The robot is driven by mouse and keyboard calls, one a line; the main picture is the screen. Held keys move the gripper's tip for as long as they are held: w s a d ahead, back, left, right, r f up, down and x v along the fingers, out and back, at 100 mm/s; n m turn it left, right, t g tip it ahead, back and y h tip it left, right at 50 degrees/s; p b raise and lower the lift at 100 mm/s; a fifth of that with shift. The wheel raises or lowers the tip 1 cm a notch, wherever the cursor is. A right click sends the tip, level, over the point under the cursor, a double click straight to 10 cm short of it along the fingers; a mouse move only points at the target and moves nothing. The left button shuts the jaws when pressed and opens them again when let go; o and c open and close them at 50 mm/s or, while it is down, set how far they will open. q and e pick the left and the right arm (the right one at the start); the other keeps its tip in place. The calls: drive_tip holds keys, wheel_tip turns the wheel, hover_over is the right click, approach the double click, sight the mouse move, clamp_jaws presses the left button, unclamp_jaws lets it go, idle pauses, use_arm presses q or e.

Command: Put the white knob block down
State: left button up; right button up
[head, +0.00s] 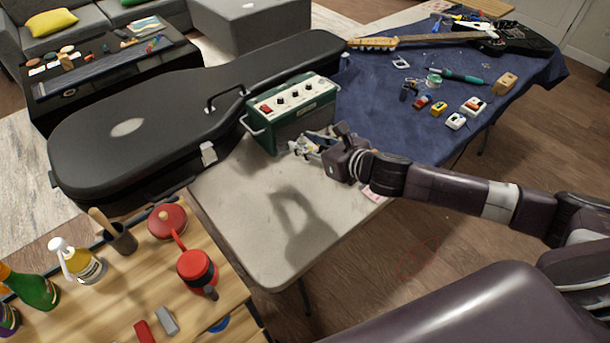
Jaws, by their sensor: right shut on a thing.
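My right gripper (308,144) reaches in from the right over the light grey table (240,205), close to the front right of the green amplifier (290,113). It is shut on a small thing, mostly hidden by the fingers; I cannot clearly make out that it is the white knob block. The arm's shadow falls on the table, so the gripper is above the surface. A white block (456,122) and a white block with a red and yellow top (473,106) lie on the blue cloth at right. My left gripper is not in view.
A black guitar case (140,130) lies behind the grey table. The blue cloth (385,125) holds a guitar (440,38), tools and small blocks. A pink card (373,195) lies at the table's right edge. The front of the grey table is clear.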

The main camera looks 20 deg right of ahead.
sight(306, 179)
wheel_tip(306, 179, down, 11)
drive_tip(key=shift+f+b, duration=0.1)
drive_tip(key=shift+b, duration=0.55)
drive_tip(key=shift+f, duration=0.15)
drive_tip(key=o, duration=1.2)
drive_tip(key=shift+c, duration=0.2)
